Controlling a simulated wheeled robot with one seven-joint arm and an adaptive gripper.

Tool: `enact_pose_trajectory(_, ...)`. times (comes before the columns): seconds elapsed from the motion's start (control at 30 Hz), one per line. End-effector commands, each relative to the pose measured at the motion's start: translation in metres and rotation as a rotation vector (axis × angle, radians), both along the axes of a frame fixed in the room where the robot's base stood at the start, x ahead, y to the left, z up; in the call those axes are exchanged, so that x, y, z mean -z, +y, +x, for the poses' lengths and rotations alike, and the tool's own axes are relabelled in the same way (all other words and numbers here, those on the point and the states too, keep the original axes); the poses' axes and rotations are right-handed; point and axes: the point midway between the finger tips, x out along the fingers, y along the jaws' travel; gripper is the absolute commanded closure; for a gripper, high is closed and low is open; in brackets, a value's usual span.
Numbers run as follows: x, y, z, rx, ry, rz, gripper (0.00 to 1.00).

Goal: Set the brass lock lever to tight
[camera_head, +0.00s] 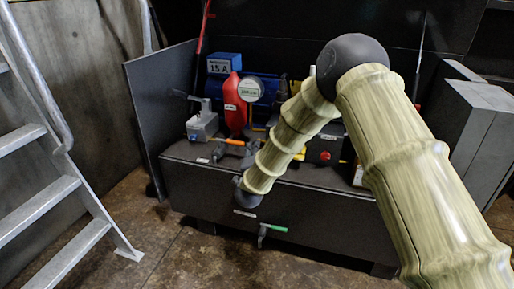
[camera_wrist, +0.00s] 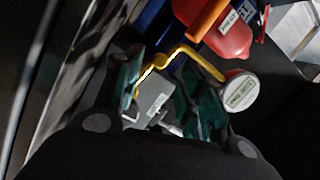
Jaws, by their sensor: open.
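My gripper (camera_wrist: 163,78) is open, its two dark green fingers spread apart in the wrist view. A grey box with a white label (camera_wrist: 153,98) shows between and beyond the fingers; nothing is seen clamped. A bent yellow, brass-like rod (camera_wrist: 181,49) runs from the left finger across to the right. I cannot tell whether it is the brass lock lever. In the head view, a grey box with a lever on top (camera_head: 202,124) stands at the left of the bench.
An orange handle (camera_head: 235,142) is near my wrist. Metal stairs (camera_head: 45,215) stand left.

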Motion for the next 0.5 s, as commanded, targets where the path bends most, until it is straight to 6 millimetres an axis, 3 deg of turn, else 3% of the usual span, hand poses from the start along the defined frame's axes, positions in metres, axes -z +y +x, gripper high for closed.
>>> enact_pose_trajectory(0.2, 0.002, -0.003, 0.035, 0.0, -0.002, 0.0, 0.6)
enact_pose_trajectory(0.5, 0.001, -0.005, 0.062, 0.0, -0.001, -0.001, 0.6)
